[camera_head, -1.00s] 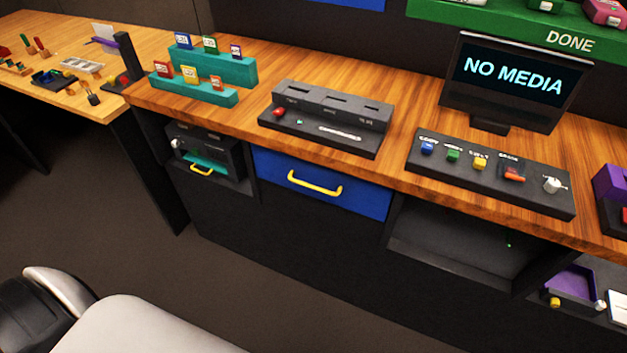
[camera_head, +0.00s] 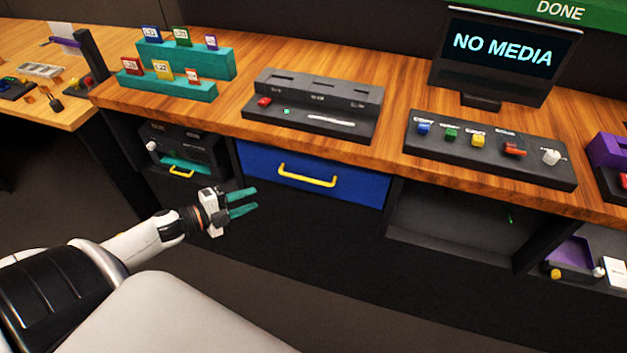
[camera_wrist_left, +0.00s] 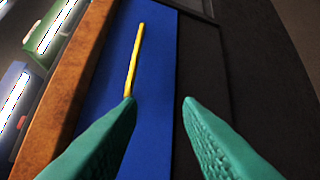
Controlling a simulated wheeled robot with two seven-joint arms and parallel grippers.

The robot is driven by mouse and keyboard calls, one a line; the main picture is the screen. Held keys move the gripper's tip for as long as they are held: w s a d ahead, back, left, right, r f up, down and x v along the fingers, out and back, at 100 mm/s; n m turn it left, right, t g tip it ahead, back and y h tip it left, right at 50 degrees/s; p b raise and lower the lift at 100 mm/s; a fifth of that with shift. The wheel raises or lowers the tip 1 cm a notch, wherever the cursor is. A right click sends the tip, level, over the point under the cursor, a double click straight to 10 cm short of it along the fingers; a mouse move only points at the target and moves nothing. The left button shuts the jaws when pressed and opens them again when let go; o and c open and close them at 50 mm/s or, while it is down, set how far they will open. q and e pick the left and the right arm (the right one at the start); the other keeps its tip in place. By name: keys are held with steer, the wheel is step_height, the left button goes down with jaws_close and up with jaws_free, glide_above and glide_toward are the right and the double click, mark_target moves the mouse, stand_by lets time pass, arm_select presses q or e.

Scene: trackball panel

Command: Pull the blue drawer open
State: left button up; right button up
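The blue drawer (camera_head: 346,188) is shut under the wooden counter, with a yellow bar handle (camera_head: 307,177) across its front. My left gripper (camera_head: 257,201) has teal fingers spread apart and empty, to the left of the handle and a little below it in the head view. In the left wrist view, the drawer front (camera_wrist_left: 158,75) lies beyond the fingers (camera_wrist_left: 160,100). The yellow handle (camera_wrist_left: 134,60) runs away from the tip of the left finger, which overlaps its near end; I cannot tell whether they touch. My right gripper is not in view.
A slotted dark console (camera_head: 315,105) and a button panel (camera_head: 488,148) sit on the counter. Left of the drawer is a dark unit with a small yellow handle (camera_head: 181,171); right of it is an open dark shelf (camera_head: 455,225). Floor in front is clear.

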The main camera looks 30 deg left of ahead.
arm_select(q)
step_height(320, 180, up, 4)
steer(key=w+d+m+h, duration=0.1)
steer(key=d+m+h, duration=0.2)
glide_above(300, 181)
steer(key=s+d, duration=0.3)
steer(key=s, duration=0.1)
steer(key=f, duration=0.2)
steer(key=shift+w+a+r+g, duration=0.15)
steer(key=shift+w+a+g, duration=0.05)
steer(key=shift+w+g, duration=0.1)
jaws_close()
steer(key=shift+s, duration=0.1)
